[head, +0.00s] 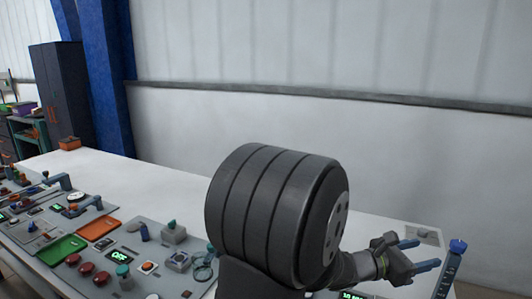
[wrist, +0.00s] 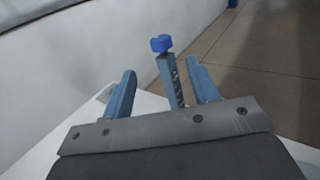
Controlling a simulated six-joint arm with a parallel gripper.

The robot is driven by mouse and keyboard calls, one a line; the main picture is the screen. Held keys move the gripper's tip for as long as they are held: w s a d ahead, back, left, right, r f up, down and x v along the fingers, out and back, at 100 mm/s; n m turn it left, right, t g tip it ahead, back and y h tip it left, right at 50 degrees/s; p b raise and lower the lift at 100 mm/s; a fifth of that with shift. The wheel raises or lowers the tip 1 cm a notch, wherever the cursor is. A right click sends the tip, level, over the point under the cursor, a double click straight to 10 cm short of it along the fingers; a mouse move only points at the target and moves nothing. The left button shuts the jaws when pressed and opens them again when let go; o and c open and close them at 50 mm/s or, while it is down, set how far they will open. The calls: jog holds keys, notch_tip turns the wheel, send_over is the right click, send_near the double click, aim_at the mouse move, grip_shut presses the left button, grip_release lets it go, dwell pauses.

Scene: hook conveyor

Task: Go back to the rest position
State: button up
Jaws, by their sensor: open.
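My gripper (head: 427,254) is at the right of the head view, over the right end of the white table, with its two blue fingers pointing right. The fingers are apart, and nothing is held between them. In the wrist view my gripper (wrist: 161,70) shows a wide gap. A dark post with a blue cap (head: 457,246) stands just right of the fingertips in the head view. The post's blue cap (wrist: 161,43) also shows in the wrist view, in line with the gap. I cannot tell whether the post touches a finger.
A white table (head: 160,172) runs along a pale wall. Panels with buttons, a green tray (head: 62,250) and an orange tray (head: 99,229) fill its left front. An orange bin (head: 69,144) sits at the back left. The table's back middle is clear. My arm hides part of the table.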

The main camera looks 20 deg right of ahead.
send_near(452, 245)
jog(key=d, duration=0.3)
jog(key=s+d, duration=0.1)
jog(key=d, duration=0.3)
jog(key=s+d, duration=0.1)
jog(key=d, duration=0.3)
jog(key=shift+d, duration=0.25)
jog(key=shift+w+m+g, duration=0.1)
jog(key=shift+m+g, duration=0.5)
jog(key=shift+g, duration=0.3)
jog(key=r+v, duration=0.1)
jog(key=v, duration=1.7)
jog(key=shift+s+d+f+n+t, duration=0.1)
jog(key=shift+s+f+n+t, duration=0.1)
jog(key=shift+s+n+t, duration=0.95)
jog(key=shift+s+f+n+t, duration=0.25)
jog(key=shift+s+n+t, duration=0.3)
jog(key=shift+s+t, duration=1.1)
